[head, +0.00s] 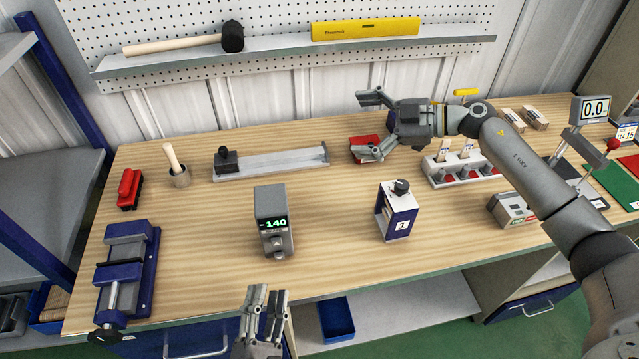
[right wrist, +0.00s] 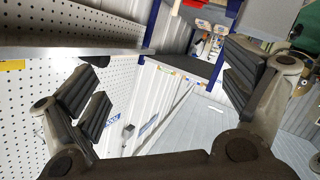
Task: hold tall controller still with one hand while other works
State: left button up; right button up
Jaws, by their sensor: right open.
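My right gripper (head: 368,126) is open and empty above the back of the bench, right of and behind the controller. Its spread fingers also show in the right wrist view (right wrist: 165,85), with nothing between them.
A blue and white box (head: 398,212) with a black knob stands right of the controller. A blue vise (head: 127,265) is at the left front. A grey rail (head: 275,163) lies behind, and a red object (head: 361,142) is partly hidden by my right gripper. Bare wood surrounds the controller.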

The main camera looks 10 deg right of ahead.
aim_at(271, 204)
jog(key=s+a+f+g, duration=0.65)
jog(key=s+a, duration=0.25)
jog(key=a, duration=0.2)
jog(key=shift+m, duration=0.4)
jog(key=x, duration=1)
jog(key=shift+w+a+f, duration=0.2)
jog(key=shift+a, duration=0.1)
jog(key=shift+c, duration=0.3)
jog(key=c, duration=1.2)
pick_arm(q)
jog(key=shift+c, duration=0.4)
pick_arm(e)
jog(key=shift+c, duration=0.7)
pick_arm(q)
grip_shut()
